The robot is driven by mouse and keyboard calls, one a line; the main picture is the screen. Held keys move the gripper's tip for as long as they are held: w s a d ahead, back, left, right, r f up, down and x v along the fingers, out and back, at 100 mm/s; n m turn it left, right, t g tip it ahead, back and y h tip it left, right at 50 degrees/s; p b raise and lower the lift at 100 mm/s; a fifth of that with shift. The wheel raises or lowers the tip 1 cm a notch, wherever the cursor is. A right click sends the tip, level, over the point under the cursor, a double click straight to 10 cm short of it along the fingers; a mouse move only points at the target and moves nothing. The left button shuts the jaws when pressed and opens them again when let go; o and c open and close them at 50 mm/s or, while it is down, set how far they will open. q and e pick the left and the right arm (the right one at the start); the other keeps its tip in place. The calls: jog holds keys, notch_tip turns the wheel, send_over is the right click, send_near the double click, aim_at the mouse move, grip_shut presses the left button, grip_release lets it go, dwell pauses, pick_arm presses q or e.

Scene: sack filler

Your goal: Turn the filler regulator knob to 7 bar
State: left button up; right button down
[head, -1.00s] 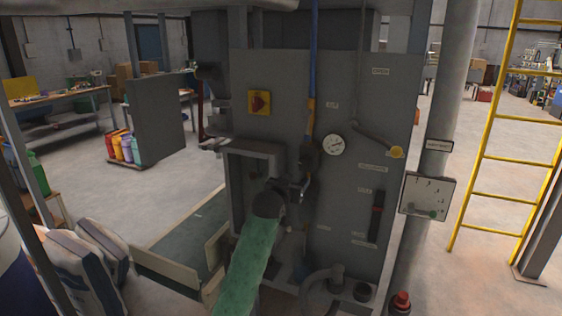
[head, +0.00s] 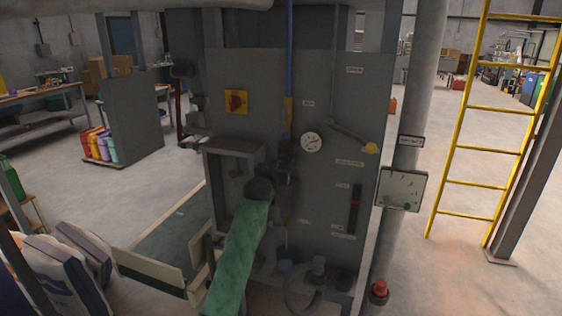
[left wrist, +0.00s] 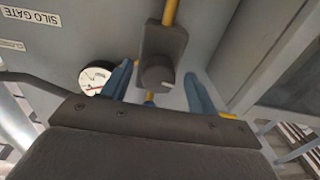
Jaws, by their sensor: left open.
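The regulator shows in the left wrist view as a dark block with a round dark knob (left wrist: 156,77) that bears a small pale mark. In the head view the dark regulator body (head: 287,147) sits on the grey panel below a blue and yellow pipe, its knob hidden by my gripper. The white pressure gauge (head: 312,142) is just right of it; it also shows in the left wrist view (left wrist: 94,78), too small to read. My left gripper (head: 284,174) is open, its blue fingers on either side of the knob, with visible gaps. My right gripper is not in view.
A lever with a yellow end (head: 370,148) projects right of the gauge. A red and yellow switch (head: 236,102) is on the panel at left. A grey housing (head: 235,147) stands close left of my gripper. Sacks (head: 50,270) lie at lower left.

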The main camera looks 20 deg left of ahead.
pick_arm(q)
jog(key=shift+w, duration=0.2)
jog(key=shift+r, duration=0.1)
jog(key=c, duration=1)
jog(key=shift+n, duration=1)
